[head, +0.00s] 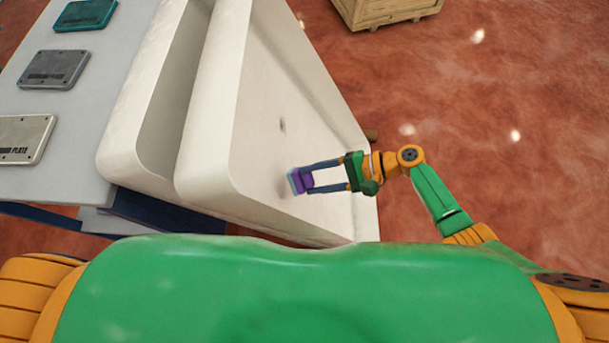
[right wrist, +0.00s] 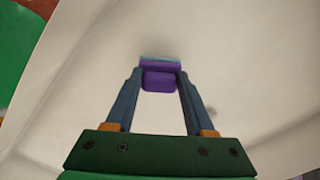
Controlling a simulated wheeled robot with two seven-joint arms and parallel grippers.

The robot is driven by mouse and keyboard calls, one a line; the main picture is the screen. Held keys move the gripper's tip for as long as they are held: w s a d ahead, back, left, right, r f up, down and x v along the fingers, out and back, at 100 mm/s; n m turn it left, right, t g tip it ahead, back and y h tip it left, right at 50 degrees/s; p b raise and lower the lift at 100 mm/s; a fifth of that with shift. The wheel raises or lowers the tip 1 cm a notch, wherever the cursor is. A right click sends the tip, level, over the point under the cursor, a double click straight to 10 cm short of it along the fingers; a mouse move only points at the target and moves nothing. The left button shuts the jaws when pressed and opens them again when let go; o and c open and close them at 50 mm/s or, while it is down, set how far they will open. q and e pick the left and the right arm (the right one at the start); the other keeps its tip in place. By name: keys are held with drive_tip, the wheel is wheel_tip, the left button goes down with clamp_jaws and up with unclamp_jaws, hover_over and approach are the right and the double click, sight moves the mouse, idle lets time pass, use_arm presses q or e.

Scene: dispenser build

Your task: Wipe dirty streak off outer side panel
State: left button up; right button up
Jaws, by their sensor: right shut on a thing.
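The large white dispenser body has an outer side panel (head: 262,105) facing right. A small dark smudge (head: 283,126) shows on the panel, up the picture from my right gripper. In the right wrist view a faint dark mark (right wrist: 203,151) shows on the white surface beside the right finger. My right gripper (head: 303,180) is shut on a purple sponge (right wrist: 160,78) with a light blue face. The sponge is at the panel; whether it presses on it I cannot tell. My left gripper is not in view.
A grey table (head: 75,140) at the left holds a teal plate (head: 86,15), a dark grey plate (head: 53,69) and a light plate (head: 22,138). A wooden crate (head: 385,10) stands on the red floor at the top.

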drive_tip(key=shift+v, duration=1.45)
drive_tip(key=shift+p+v, duration=0.65)
drive_tip(key=shift+v, duration=0.85)
